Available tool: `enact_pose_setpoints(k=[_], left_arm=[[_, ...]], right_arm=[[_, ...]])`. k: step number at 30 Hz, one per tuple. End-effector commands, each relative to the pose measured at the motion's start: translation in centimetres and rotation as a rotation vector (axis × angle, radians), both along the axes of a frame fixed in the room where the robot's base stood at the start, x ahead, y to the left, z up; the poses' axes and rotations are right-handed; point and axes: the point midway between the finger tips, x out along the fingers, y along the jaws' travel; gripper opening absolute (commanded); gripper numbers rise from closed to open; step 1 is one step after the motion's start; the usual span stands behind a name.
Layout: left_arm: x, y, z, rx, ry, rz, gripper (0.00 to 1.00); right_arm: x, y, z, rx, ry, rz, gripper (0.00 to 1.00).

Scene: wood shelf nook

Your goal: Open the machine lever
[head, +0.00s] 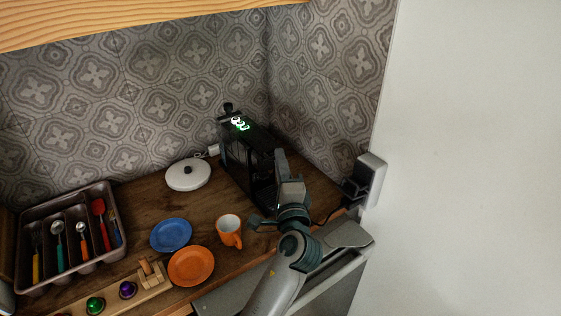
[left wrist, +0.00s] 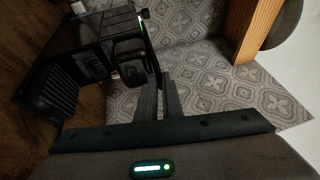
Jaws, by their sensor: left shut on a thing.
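The black coffee machine (head: 235,152) stands on the wooden counter against the back corner, with small lit green and white marks on top. In the left wrist view the machine (left wrist: 88,38) is at the upper left, with a dark lever arm (left wrist: 150,50) along its right side. My left gripper (head: 281,156) is at the machine's right front side in the head view. In the left wrist view its two fingers (left wrist: 165,80) are close together at the lower end of the lever arm and are shut on it. Their exact contact is dark and hard to see. My right gripper is not in view.
An orange cup (head: 229,231), a blue plate (head: 171,235), an orange plate (head: 191,266) and a white lidded dish (head: 188,174) lie left of my arm. A cutlery tray (head: 28,274) and a wooden capsule holder (head: 152,283) are further left. A wall box (head: 369,180) is close on the right.

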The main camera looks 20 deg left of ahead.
Motion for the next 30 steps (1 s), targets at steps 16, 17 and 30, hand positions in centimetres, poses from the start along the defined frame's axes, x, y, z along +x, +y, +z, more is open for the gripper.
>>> enact_pose_setpoints(k=[16, 17, 30], left_arm=[[0.02, 0.05, 0.01, 0.0, 0.0, 0.001, 0.0], [0.02, 0.05, 0.01, 0.0, 0.0, 0.001, 0.0], [0.01, 0.06, 0.01, 0.0, 0.0, 0.001, 0.0]], right_arm=[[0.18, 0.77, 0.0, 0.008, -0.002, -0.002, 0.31], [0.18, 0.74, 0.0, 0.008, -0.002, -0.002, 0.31], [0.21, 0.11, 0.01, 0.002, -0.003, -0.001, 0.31]])
